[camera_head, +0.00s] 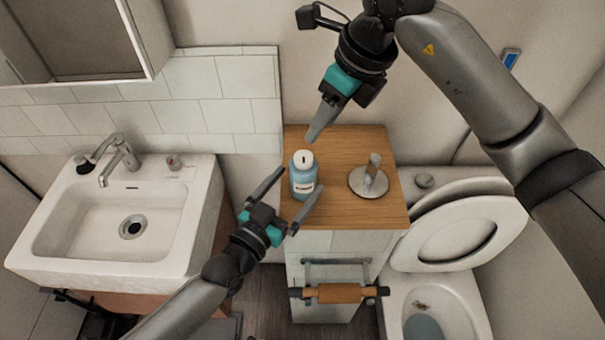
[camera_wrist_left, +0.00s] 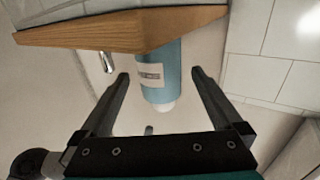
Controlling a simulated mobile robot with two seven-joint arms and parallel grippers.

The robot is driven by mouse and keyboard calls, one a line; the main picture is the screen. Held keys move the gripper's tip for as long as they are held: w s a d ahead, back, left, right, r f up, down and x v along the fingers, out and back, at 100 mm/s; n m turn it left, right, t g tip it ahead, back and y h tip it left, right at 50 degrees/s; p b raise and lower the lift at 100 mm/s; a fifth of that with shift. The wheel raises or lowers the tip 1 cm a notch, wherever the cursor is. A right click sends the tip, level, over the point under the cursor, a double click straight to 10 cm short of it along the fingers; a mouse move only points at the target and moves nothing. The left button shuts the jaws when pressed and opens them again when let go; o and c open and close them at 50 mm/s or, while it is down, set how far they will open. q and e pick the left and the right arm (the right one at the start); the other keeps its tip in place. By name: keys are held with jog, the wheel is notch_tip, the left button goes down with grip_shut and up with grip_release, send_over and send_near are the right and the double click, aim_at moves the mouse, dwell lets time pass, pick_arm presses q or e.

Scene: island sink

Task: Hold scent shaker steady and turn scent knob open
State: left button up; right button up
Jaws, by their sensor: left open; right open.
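The scent shaker, a light blue bottle (camera_head: 303,183) with a label, stands upright on the wooden cabinet top. Its white scent knob (camera_head: 303,159) is on top. My left gripper (camera_head: 292,190) is open, with one finger on each side of the bottle's front; no contact is clear. The left wrist view is turned over: the bottle (camera_wrist_left: 168,72) shows between the open fingers, its white knob (camera_wrist_left: 164,107) pointing down. My right gripper (camera_head: 313,137) is open above and behind the bottle, pointing down towards the knob. Its fingers are seen edge-on, so their gap is hidden.
A metal stand (camera_head: 368,182) with a round base is right of the bottle on the wooden top (camera_head: 350,215). A sink (camera_head: 120,225) is at the left, a toilet (camera_head: 450,245) at the right. A roll holder (camera_head: 340,293) is on the cabinet's front.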

aim_at(296, 185)
pick_arm(q)
jog(key=shift+x, duration=1.6)
jog(key=shift+c, duration=0.2)
